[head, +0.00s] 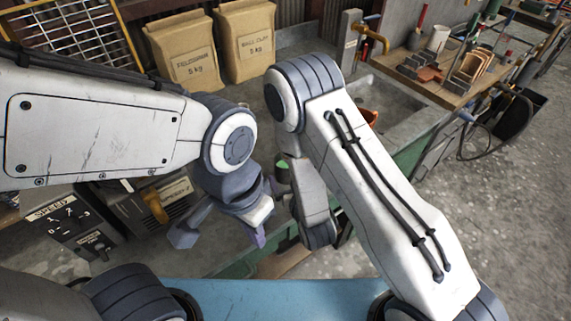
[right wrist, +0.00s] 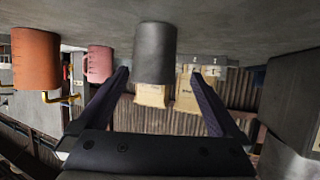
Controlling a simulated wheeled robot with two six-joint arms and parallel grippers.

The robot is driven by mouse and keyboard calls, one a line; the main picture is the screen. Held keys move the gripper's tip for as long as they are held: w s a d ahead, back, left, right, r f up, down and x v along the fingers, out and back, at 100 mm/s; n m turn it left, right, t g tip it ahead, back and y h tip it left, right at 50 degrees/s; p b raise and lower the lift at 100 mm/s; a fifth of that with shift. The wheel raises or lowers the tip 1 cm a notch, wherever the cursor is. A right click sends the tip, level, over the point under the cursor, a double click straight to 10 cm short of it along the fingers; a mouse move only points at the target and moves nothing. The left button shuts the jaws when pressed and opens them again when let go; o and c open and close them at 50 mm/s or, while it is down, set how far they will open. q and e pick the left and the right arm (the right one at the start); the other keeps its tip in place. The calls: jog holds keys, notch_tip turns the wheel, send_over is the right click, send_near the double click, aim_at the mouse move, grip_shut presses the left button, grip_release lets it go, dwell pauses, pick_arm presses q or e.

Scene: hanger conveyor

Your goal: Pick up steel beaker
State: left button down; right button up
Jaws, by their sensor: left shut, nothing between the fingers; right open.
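The steel beaker (right wrist: 155,48), a dark grey cylinder, shows in the right wrist view, which is upside down. It stands upright on a grey worktop (right wrist: 230,35). My right gripper (right wrist: 160,85) is open, with its two dark fingers spread to either side of the beaker in the picture. I cannot tell how far they are from it. In the head view my right arm hides most of that gripper, and I cannot make out the beaker. My left gripper (head: 258,238) is shut and empty, low in the middle of the head view.
An orange-brown cup (right wrist: 36,58) and a pink cup (right wrist: 99,63) stand left of the beaker in the right wrist view. Two paper sacks (head: 184,50) stand at the back. A sink (head: 395,108) lies right of my right arm. A speed control box (head: 72,222) is at left.

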jog(key=shift+w+f, duration=0.1)
jog(key=shift+w, duration=0.25)
jog(key=p+x, duration=0.1)
jog(key=x, duration=0.3)
jog(key=shift+w+d, duration=0.15)
jog(key=p+x, duration=0.2)
jog(key=x, duration=0.2)
jog(key=shift+w+d+f, duration=0.1)
jog(key=shift+w+f, duration=0.05)
jog(key=shift+w, duration=0.05)
jog(key=shift+w+f+p, duration=0.3)
jog(key=shift+w, duration=0.2)
jog(key=c, duration=1.4)
jog(key=shift+r, duration=0.1)
